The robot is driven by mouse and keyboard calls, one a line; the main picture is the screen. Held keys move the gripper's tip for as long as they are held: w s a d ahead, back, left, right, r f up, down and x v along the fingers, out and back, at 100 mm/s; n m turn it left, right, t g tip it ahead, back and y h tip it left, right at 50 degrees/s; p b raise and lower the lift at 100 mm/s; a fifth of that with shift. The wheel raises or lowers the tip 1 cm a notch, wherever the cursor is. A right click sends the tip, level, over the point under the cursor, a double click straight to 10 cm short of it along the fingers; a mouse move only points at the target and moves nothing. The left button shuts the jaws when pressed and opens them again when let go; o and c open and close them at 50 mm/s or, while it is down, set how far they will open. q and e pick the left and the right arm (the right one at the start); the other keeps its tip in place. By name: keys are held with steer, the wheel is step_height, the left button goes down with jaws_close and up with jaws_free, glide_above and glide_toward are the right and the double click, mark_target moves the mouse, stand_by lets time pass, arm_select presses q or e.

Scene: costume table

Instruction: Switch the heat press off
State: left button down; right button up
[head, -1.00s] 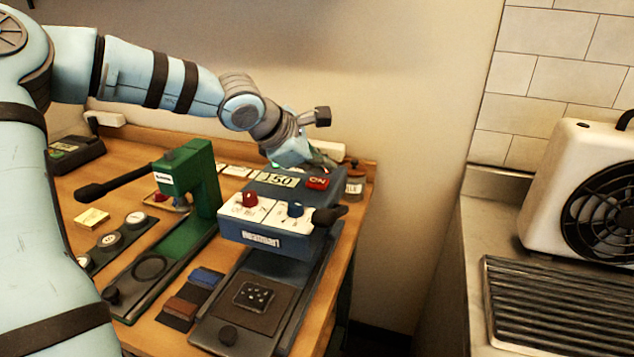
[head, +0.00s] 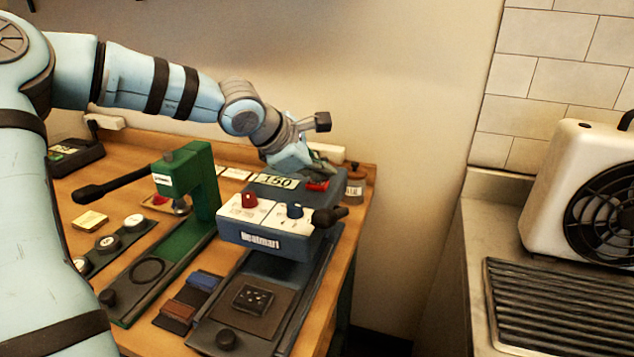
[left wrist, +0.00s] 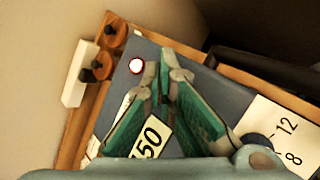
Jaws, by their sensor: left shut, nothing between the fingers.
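The heat press (head: 265,240) is a blue box marked "Heatmart" on a dark base, with a display reading 150 (head: 279,181). Its red switch (head: 318,186) is on top, partly covered by my left gripper; its lettering cannot be read now. My left gripper (head: 325,172) is shut and empty, coming down over the top of the press at the switch. In the left wrist view the green fingers (left wrist: 162,72) meet above the blue top, with the display (left wrist: 150,138) beside them. A small glowing white spot with a red rim (left wrist: 136,65) shows near the tips. Contact with the switch is unclear.
A red knob (head: 249,200) and a blue knob (head: 294,211) sit on the press's front. A green press with a long black lever (head: 185,180) stands left. A jar (head: 355,183) stands behind right. A white fan heater (head: 580,190) is on the right counter.

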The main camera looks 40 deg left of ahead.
mark_target(320, 184)
arm_select(q)
steer(key=shift+f, duration=0.2)
steer(key=shift+r+p, duration=0.65)
steer(key=shift+r, duration=0.3)
step_height(320, 184, up, 6)
steer(key=p, duration=0.5)
